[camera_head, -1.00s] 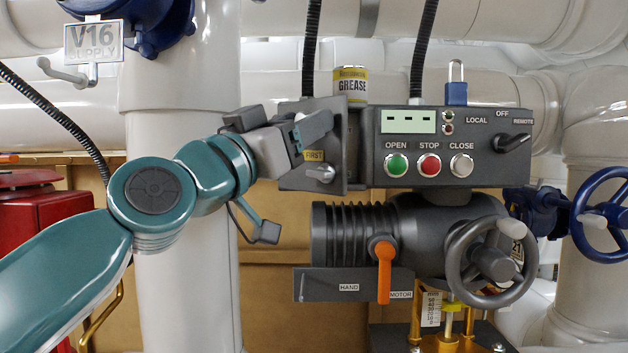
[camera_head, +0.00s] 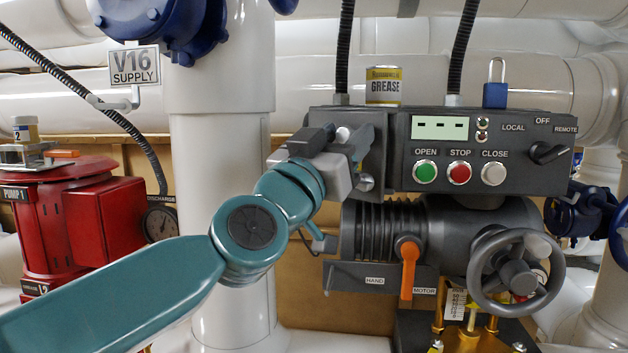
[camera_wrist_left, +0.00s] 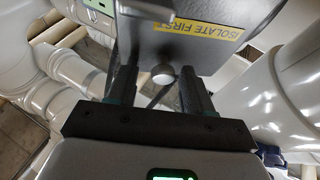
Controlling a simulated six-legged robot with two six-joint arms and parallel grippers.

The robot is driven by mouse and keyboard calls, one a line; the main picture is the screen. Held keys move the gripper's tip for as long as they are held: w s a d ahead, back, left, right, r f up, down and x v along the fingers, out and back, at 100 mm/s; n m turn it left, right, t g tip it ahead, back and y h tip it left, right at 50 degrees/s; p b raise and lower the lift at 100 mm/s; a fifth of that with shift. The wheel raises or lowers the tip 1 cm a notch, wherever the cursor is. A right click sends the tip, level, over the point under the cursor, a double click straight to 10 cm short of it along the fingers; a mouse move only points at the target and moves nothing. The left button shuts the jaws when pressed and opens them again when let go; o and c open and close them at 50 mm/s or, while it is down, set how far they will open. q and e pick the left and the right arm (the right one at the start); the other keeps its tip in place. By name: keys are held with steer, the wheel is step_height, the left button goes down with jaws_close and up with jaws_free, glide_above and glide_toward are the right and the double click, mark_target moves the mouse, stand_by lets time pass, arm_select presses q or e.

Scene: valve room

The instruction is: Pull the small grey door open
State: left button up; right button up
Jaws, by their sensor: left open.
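The small grey door (camera_head: 375,125) is at the left end of the grey control box, partly hidden behind my left gripper. Its round knob (camera_head: 366,183) shows just below the gripper. I cannot tell from here how far the door stands from the box. My left gripper (camera_head: 350,150) is in front of the door. In the left wrist view the door (camera_wrist_left: 195,52) fills the top, with a yellow "ISOLATE FIRST" label upside down. The knob (camera_wrist_left: 163,74) lies between the two open fingers (camera_wrist_left: 162,92), with space on both sides. My right gripper is not in view.
The control box (camera_head: 490,150) carries buttons and a blue padlock (camera_head: 495,92). A grease can (camera_head: 383,86) stands on top. Below are an orange lever (camera_head: 408,268) and a handwheel (camera_head: 515,272). A white pipe (camera_head: 222,180) and a red pump (camera_head: 75,220) are left.

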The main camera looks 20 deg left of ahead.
arm_select(q)
steer(key=n+y+p, duration=0.1)
steer(key=w+d+y+p, duration=0.1)
steer(key=y, duration=0.1)
steer(key=w+n+y+p, duration=0.1)
steer(key=y+p, duration=0.1)
steer(key=shift+d+r+n, duration=0.1)
steer(key=shift+d+n, duration=0.15)
steer(key=shift+n, duration=0.05)
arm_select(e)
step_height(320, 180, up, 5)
arm_select(q)
steer(key=b+v, duration=0.5)
steer(key=v, duration=1.1)
steer(key=shift+s+f, duration=0.2)
steer(key=shift+f, duration=0.1)
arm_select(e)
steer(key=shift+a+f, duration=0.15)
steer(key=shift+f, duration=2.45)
arm_select(q)
steer(key=shift+a, duration=0.1)
